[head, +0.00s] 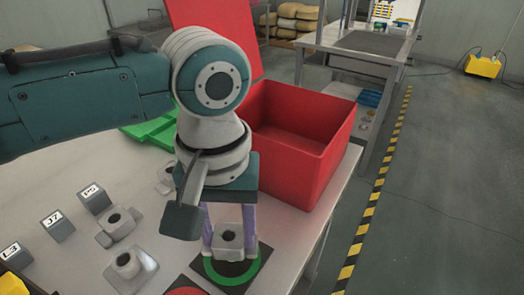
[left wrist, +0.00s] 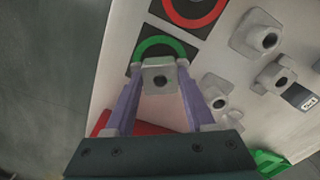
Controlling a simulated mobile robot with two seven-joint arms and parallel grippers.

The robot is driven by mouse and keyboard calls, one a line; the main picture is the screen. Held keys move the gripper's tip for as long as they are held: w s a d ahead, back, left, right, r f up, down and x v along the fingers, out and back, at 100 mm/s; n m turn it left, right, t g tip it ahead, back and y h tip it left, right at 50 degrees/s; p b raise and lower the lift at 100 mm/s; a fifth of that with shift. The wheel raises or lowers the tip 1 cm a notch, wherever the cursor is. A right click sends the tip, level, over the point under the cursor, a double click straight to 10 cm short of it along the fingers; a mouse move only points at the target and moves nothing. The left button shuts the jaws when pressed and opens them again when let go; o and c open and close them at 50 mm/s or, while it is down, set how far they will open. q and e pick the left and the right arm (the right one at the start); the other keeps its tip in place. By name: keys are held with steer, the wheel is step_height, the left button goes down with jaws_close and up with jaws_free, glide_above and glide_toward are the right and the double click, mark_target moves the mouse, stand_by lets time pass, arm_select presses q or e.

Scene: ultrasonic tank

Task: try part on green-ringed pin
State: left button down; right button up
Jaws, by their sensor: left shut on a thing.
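My left gripper (head: 228,248) points down and is shut on a grey part with a round dark hole (head: 228,236). In the left wrist view the gripper (left wrist: 160,66) has its two purple fingers on opposite sides of the part (left wrist: 160,88). The part is over the black pad with the green ring (head: 256,262); the ring (left wrist: 178,46) also shows past the part in the left wrist view. I see no pin; the part covers the ring's middle. I cannot tell whether the part touches the pad. My right gripper is not in view.
A red-ringed pad (head: 186,291) lies beside the green-ringed one. Several grey parts (head: 128,264) and labelled blocks (head: 57,226) stand to the left. A red open bin (head: 318,165) stands behind, close to the table's right edge. A green tray (head: 150,132) lies behind the arm.

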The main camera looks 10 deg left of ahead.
arm_select(q)
steer(key=shift+f, duration=0.4)
stand_by(1.4)
steer(key=shift+r, duration=0.15)
steer(key=shift+r+p, duration=1.1)
steer(key=shift+p, duration=0.2)
step_height(320, 180, up, 4)
steer(key=p, duration=0.5)
